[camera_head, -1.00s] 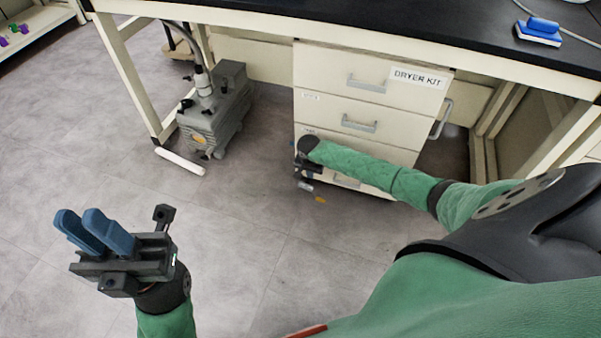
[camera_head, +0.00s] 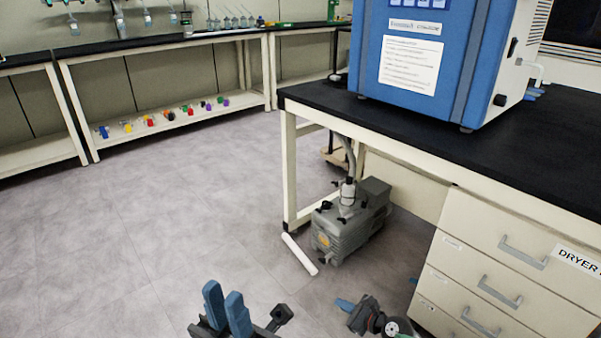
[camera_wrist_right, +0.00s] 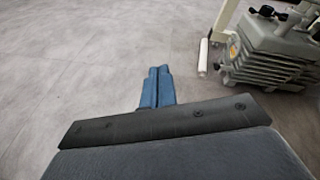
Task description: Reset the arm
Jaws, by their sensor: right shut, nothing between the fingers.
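My left gripper (camera_head: 222,292) is at the bottom of the head view, above the floor. Its two blue fingers point up with a narrow gap between them, and nothing is held there. My right gripper (camera_head: 345,305) is to the right of it, near the bottom edge, in front of the drawer cabinet. Its blue fingertip points left. In the right wrist view the two blue fingers of the right gripper (camera_wrist_right: 158,72) lie side by side, shut and empty, over bare floor. Most of both arms is out of the head view.
A grey vacuum pump (camera_head: 350,232) stands on the floor under the black-topped bench (camera_head: 420,135), beside a white tube (camera_head: 299,254). A cream drawer cabinet (camera_head: 462,262) is at right. A blue freeze dryer (camera_head: 468,45) sits on the bench. The floor at left is clear.

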